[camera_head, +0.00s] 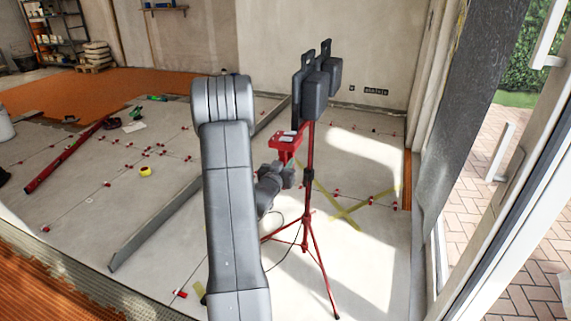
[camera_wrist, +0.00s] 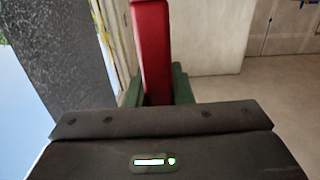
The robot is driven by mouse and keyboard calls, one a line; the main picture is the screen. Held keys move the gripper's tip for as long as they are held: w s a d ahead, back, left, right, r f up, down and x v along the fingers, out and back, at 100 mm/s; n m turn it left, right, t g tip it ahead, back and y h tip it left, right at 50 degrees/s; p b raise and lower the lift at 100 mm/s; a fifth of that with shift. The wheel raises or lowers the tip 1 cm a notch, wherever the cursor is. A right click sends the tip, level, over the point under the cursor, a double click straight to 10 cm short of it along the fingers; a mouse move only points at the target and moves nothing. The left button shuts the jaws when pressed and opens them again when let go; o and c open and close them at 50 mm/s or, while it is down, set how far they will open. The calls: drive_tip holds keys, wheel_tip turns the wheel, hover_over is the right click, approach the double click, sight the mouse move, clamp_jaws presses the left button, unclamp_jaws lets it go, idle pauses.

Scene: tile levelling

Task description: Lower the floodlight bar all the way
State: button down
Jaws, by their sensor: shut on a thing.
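The floodlight stand is a red tripod (camera_head: 304,235) on the pale floor with a thin red upright mast (camera_head: 309,155). Two dark lamp heads (camera_head: 322,85) sit at its top on the floodlight bar, which the lamps largely hide. A red block (camera_head: 286,145) with a pale top shows just left of the mast. My gripper (camera_head: 287,177) is beside the mast, under that block. In the wrist view my gripper's green fingers (camera_wrist: 156,90) are shut on a red upright part (camera_wrist: 152,45). It looks like part of the stand; which part I cannot tell. The fingertips are hidden in the head view.
A long grey straightedge (camera_head: 160,225) lies left of my arm. Red levelling clips (camera_head: 150,150) dot the tiles. Yellow tape (camera_head: 362,206) crosses the floor right of the tripod. A black cable (camera_head: 290,250) trails at its legs. A glazed door frame (camera_head: 510,160) bounds the right.

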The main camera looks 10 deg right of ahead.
wheel_tip(320, 180, down, 17)
drive_tip(key=b, duration=1.4)
drive_tip(key=shift+f, duration=0.2)
drive_tip(key=shift+s, duration=0.1)
drive_tip(key=c, duration=1.3)
unclamp_jaws()
drive_tip(key=shift+f, duration=0.1)
drive_tip(key=v, duration=1.3)
drive_tip(key=shift+s+a, duration=0.3)
drive_tip(key=shift+w+d, duration=0.1)
drive_tip(key=shift+w, duration=0.05)
